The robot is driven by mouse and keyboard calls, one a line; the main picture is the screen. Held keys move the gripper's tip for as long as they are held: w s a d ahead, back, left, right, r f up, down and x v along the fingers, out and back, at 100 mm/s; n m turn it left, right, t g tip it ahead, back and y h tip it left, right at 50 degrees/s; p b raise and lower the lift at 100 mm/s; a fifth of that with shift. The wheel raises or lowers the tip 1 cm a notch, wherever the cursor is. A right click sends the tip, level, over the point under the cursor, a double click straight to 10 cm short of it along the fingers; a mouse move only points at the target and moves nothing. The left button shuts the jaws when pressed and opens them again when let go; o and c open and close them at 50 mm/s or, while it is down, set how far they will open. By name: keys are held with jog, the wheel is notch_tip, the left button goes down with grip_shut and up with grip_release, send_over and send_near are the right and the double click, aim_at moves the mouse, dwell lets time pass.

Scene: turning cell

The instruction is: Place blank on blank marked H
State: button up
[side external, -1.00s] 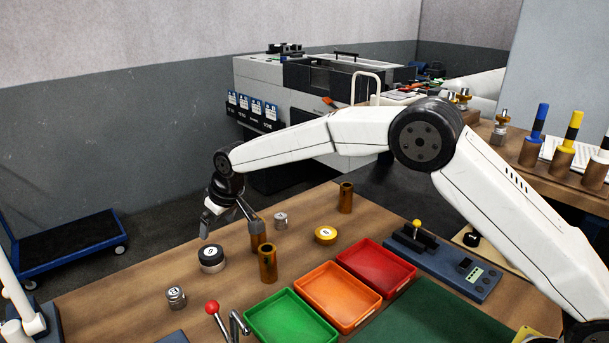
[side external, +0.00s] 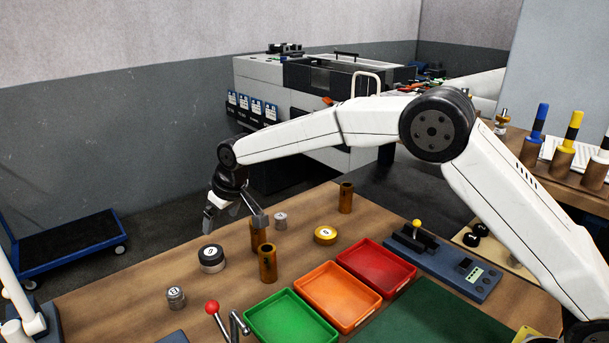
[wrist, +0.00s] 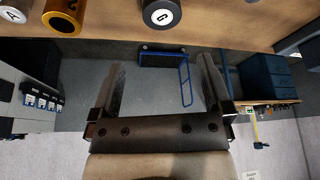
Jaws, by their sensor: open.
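A round blank (side external: 211,258) with a dark top part, a silver lower part and a white lettered disc stands on the bench. In the wrist view its disc (wrist: 163,14) seems to read G. A small silver lettered blank (side external: 176,297) stands nearer the front, and another small one (side external: 281,221) stands behind the brown tubes. A yellow blank (side external: 325,235) with a white disc lies to their right. I cannot make out an H on any of them. My gripper (side external: 233,219) is open and empty, above and behind the dark-topped blank. It shows open in the wrist view (wrist: 163,82).
Brown tubes (side external: 268,264) stand close to the blanks, one partly behind my gripper's finger. Green (side external: 290,322), orange (side external: 337,298) and red (side external: 376,268) trays lie to the right. A red-knobbed lever (side external: 212,308) stands in front. A blue cart (side external: 70,240) is on the floor.

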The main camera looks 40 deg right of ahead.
jog(key=s+d+f+m, duration=0.1)
jog(key=s+d, duration=0.5)
jog(key=s, duration=0.5)
jog(key=s+d+f+m+g+h, duration=0.1)
jog(key=s+d+f, duration=0.1)
jog(key=s+d, duration=0.4)
jog(key=s+d+f+m, duration=0.1)
jog(key=s+d, duration=0.5)
jog(key=s, duration=1)
jog(key=shift+d+f+m+g, duration=0.3)
jog(key=shift+d+f, duration=0.1)
jog(key=shift+f, duration=0.15)
